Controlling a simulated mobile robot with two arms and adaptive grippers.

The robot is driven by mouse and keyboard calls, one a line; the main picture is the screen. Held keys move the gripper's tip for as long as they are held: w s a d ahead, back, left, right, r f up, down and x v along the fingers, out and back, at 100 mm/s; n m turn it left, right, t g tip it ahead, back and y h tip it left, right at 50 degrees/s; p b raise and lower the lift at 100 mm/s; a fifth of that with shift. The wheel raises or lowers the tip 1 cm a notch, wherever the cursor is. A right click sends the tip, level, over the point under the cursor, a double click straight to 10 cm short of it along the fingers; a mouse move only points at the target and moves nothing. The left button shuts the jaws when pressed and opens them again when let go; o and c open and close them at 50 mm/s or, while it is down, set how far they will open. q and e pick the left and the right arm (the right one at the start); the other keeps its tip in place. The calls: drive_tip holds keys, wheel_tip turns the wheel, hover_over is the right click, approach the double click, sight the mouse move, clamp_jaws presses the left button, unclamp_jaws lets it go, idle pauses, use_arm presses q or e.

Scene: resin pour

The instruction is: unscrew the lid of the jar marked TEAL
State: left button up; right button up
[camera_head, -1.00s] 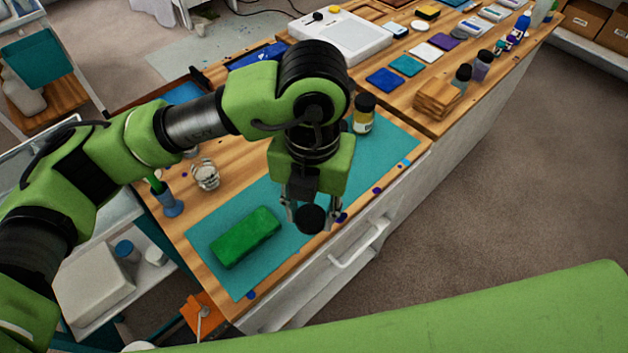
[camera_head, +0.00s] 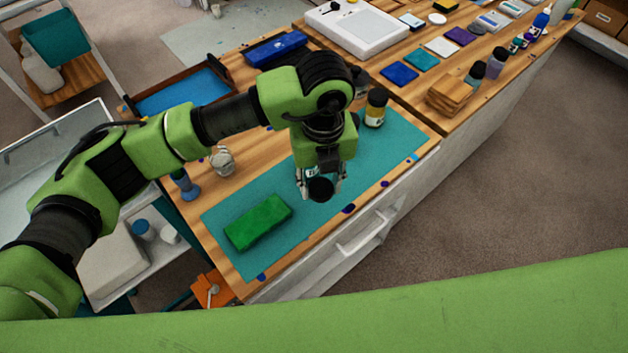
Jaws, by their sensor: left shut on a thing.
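My left gripper (camera_head: 319,194) points down over the front edge of the teal mat (camera_head: 222,213). It is shut on a small jar with a round black lid (camera_head: 320,189) that faces the camera. A bit of pale and teal label (camera_head: 312,171) shows between the fingers, too small to read. Most of the jar's body is hidden by the gripper, and I cannot tell whether it touches the mat. My right gripper is not in view.
A green block (camera_head: 258,222) lies on the mat, left of the gripper. A clear glass cup (camera_head: 222,160) and a blue holder (camera_head: 188,188) stand at the left edge. Wooden pieces (camera_head: 450,97) and more jars (camera_head: 496,62) are at the right. The mat's middle is mostly bare.

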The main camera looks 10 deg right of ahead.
sight(315, 182)
use_arm(q)
drive_tip(key=w+f, duration=0.1)
drive_tip(key=f, duration=0.1)
drive_tip(key=w+f+p, duration=0.1)
drive_tip(key=w, duration=0.1)
drive_tip(key=shift+a+f, duration=0.4)
drive_tip(key=f, duration=0.1)
drive_tip(key=f+p, duration=0.2)
drive_tip(key=shift+w+a, duration=0.1)
drive_tip(key=shift+w, duration=0.15)
drive_tip(key=shift+f, duration=0.65)
drive_tip(key=o, duration=1.2)
